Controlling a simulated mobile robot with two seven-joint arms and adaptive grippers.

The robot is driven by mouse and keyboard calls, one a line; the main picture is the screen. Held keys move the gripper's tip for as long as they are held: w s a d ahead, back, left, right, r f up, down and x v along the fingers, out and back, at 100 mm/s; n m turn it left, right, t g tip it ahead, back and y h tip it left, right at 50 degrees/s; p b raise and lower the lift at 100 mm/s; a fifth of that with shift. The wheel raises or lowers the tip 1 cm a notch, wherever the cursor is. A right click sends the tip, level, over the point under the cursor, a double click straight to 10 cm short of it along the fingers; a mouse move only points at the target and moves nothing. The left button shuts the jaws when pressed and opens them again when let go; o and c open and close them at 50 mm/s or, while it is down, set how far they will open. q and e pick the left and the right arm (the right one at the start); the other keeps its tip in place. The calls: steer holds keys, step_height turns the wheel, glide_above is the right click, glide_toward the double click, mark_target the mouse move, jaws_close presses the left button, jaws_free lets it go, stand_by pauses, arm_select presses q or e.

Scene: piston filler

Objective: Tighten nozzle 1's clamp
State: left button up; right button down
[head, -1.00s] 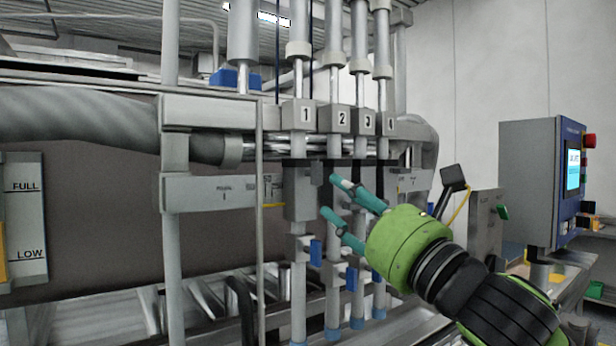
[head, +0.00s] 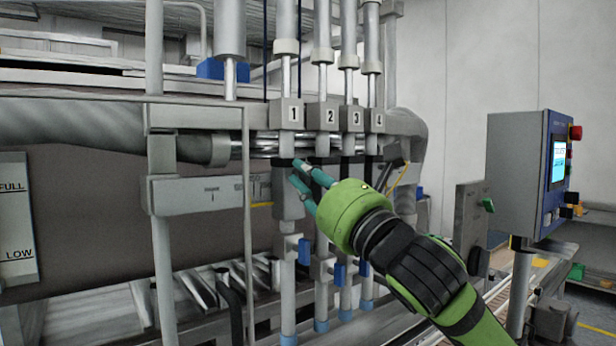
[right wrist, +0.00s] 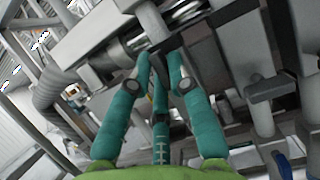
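Nozzle 1 (head: 288,205) is the leftmost of the upright grey nozzles, below the block marked 1 (head: 292,114). My left gripper is out of view.
Nozzles 2, 3 and 4 stand close to the right, partly behind my right gripper. Blue fittings (head: 305,251) hang lower on the nozzles. A grey frame post (head: 162,240) stands at left. A control box with a screen (head: 558,162) stands at right.

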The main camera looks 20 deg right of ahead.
stand_by(0.4)
steer(key=shift+r+m+g+h+p, duration=0.35)
steer(key=shift+m+h+p, duration=1.05)
steer(key=shift+m, duration=2.35)
steer(key=shift+m+g+h+p, duration=0.65)
steer(key=shift+m+h+p, duration=0.7)
steer(key=shift+m, duration=2.35)
steer(key=shift+r+m+g+h+p, duration=0.35)
steer(key=shift+m+h+p, duration=1.05)
steer(key=shift+m, duration=2.35)
steer(key=shift+f, duration=0.2)
steer(key=c, duration=1.2)
jaws_free()
steer(key=shift+s, duration=0.1)
